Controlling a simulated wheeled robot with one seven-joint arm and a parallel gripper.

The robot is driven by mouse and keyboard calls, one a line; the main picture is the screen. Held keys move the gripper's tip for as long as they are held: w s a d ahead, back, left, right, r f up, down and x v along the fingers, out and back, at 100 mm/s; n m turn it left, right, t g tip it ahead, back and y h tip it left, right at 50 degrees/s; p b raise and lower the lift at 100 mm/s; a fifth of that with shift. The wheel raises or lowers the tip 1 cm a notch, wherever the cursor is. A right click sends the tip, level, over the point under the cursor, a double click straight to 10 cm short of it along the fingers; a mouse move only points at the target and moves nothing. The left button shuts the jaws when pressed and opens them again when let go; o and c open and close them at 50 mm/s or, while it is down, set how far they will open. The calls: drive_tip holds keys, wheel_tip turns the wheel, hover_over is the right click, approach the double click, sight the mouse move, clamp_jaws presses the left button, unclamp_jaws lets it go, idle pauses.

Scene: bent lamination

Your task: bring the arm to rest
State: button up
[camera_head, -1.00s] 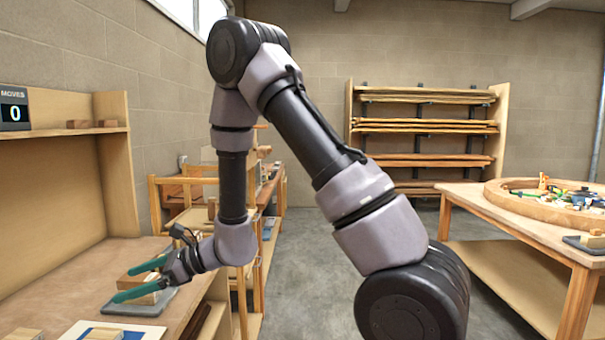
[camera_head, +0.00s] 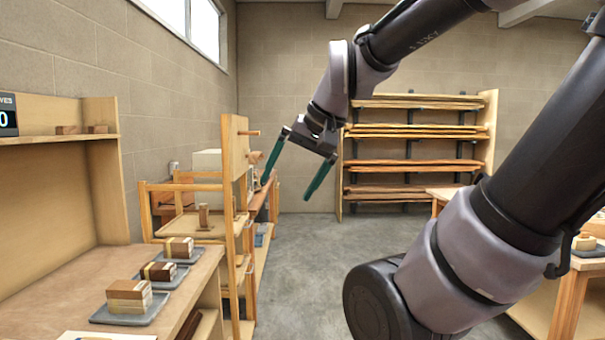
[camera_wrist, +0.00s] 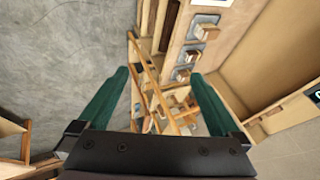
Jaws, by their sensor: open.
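My gripper (camera_head: 290,178) hangs in the air in the head view, its two green fingers spread wide with nothing between them. It is over the open floor, in front of the wooden rack on the back wall and clear of the bench. In the wrist view my gripper (camera_wrist: 155,110) also shows open and empty, with the bench and wooden frame far beyond the fingers. My arm crosses the right side of the head view, partly hiding the right table.
The bench (camera_head: 75,285) at left carries several grey trays (camera_head: 133,311) with wooden blocks. A wooden frame stand (camera_head: 232,190) is left of my gripper. A shelf rack (camera_head: 415,150) stands at the back. Grey floor (camera_head: 300,260) between is free.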

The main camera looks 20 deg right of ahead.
drive_tip(key=shift+s+d+r+t+h, duration=0.15)
drive_tip(key=shift+d+r+t+h, duration=0.15)
drive_tip(key=shift+d, duration=0.3)
drive_tip(key=shift+s+d+r+t+h, duration=0.1)
drive_tip(key=shift+d+r+t+h, duration=0.15)
drive_tip(key=shift+d, duration=0.3)
